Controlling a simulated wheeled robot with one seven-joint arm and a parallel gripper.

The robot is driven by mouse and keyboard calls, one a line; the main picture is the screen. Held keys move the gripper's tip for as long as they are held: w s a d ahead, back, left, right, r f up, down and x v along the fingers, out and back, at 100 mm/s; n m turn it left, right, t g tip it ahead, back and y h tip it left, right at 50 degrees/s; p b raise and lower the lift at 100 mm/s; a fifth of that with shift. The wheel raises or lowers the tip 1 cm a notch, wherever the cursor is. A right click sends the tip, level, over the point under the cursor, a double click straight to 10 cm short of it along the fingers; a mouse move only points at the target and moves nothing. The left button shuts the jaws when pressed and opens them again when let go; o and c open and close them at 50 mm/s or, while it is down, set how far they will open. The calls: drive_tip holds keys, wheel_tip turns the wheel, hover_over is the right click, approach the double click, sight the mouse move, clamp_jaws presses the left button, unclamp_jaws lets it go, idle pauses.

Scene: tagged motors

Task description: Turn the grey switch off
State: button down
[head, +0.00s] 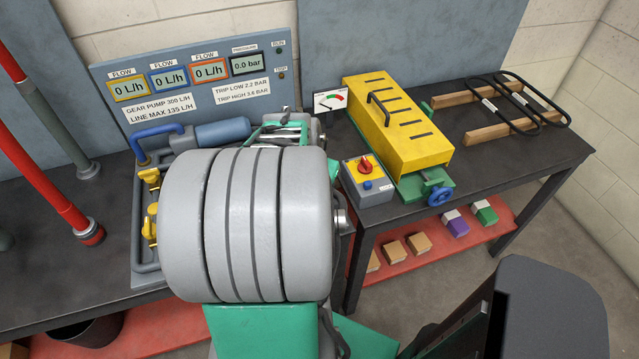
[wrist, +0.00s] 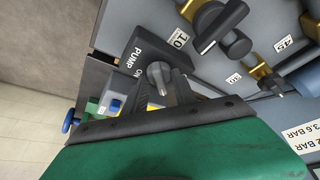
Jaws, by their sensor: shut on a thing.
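The grey switch (wrist: 158,72) shows in the wrist view as a grey knob on a dark plate (wrist: 134,50) lettered PUMP and ON. My gripper (wrist: 168,98) is at the knob, its dark fingers shut on it. The edge of my green hand covers the lower part of the fingers and part of the plate. The exact angle of the knob is hard to read. In the head view my big grey arm joint hides the switch and the fingertips.
A grey pump panel (head: 190,58) with flow displays stands behind. Yellow-handled valves (head: 150,180) are on its left side. A red-knobbed control box (head: 366,183) and a yellow guard (head: 395,120) stand to the right on the dark table (head: 520,165).

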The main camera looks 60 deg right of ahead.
drive_tip(key=n, duration=0.2)
drive_tip(key=n+t, duration=0.1)
drive_tip(key=n, duration=0.1)
drive_tip(key=shift+s+t+b, duration=0.2)
drive_tip(key=shift+t+b, duration=0.1)
drive_tip(key=shift+b, duration=0.1)
drive_tip(key=shift+d+n+t+y+b, duration=0.1)
drive_tip(key=shift+n+t+y+b, duration=0.4)
drive_tip(key=shift+n, duration=1.7)
drive_tip(key=shift+y, duration=0.3)
drive_tip(key=c, duration=1)
unclamp_jaws()
drive_tip(key=shift+r+t, duration=0.1)
drive_tip(key=shift+t, duration=0.2)
drive_tip(key=v, duration=0.7)
drive_tip(key=shift+s+r, duration=0.1)
drive_tip(key=shift+r, duration=0.15)
